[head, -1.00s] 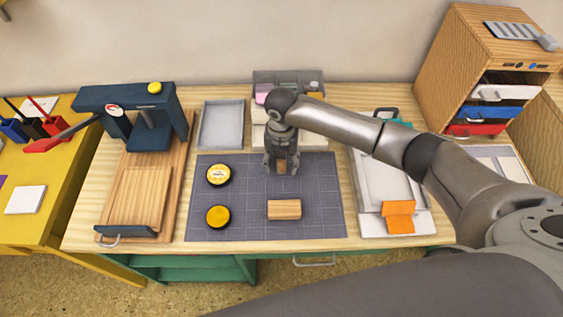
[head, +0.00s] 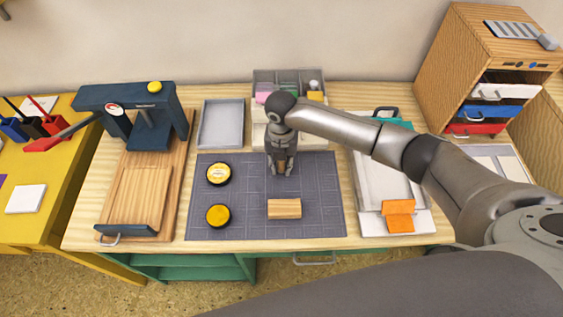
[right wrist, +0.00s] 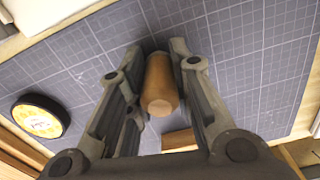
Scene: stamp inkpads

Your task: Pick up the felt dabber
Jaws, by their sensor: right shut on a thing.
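The felt dabber shows in the right wrist view as a rounded brown wooden handle (right wrist: 160,85); its felt end is hidden. My right gripper (right wrist: 156,48) has its two fingers on either side of it and is shut on it. In the head view my right gripper (head: 282,170) points down over the back part of the grey cutting mat (head: 245,215), hiding most of the dabber. I cannot tell whether the dabber is clear of the mat. My left gripper is not in view.
A wooden block (head: 284,209) lies on the mat in front of the gripper. Two round yellow-and-black inkpads, a rear one (head: 218,174) and a front one (head: 217,216), lie to its left. A blue press (head: 148,112) stands left; a compartment organizer (head: 262,76) stands behind.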

